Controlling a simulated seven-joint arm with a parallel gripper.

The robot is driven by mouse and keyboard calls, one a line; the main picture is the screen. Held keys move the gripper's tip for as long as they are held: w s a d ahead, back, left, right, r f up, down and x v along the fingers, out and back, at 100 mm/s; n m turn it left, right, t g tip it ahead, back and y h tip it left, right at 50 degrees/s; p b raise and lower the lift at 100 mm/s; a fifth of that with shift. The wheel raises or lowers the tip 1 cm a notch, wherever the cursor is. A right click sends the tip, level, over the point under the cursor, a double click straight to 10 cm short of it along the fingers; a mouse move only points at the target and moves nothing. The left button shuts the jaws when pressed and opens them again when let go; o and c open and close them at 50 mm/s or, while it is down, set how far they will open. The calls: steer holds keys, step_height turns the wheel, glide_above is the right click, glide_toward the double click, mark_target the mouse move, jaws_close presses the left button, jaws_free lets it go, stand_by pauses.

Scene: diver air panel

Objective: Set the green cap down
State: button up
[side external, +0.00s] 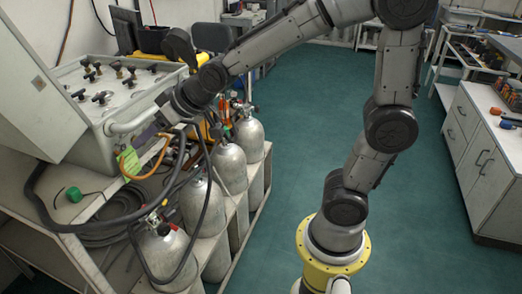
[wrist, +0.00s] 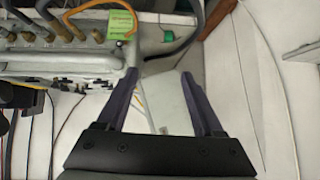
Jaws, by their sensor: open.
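The green cap (side external: 73,194) rests on the pale bench top at the left in the side external view, beside a black hose. It also shows near the top of the wrist view (wrist: 167,37), beyond my fingertips and apart from them. My gripper (wrist: 159,77) is open with nothing between its fingers. In the side external view my gripper (side external: 166,116) is by the panel's front rail, up and to the right of the cap; its fingers are hard to make out there.
A valve panel (side external: 118,88) with several black knobs stands behind. A green tag (side external: 129,160) hangs on an orange hose. Grey gas cylinders (side external: 229,166) and black hoses (side external: 205,205) crowd the area below my gripper. The bench around the cap has some bare surface.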

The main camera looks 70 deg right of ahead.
steer(key=s+d+f+g, duration=0.1)
steer(key=s+d+g, duration=0.1)
steer(key=s, duration=1)
steer(key=s+d+g+h, duration=0.1)
steer(key=s+d+g, duration=0.1)
steer(key=s, duration=1.1)
steer(key=shift+f, duration=0.35)
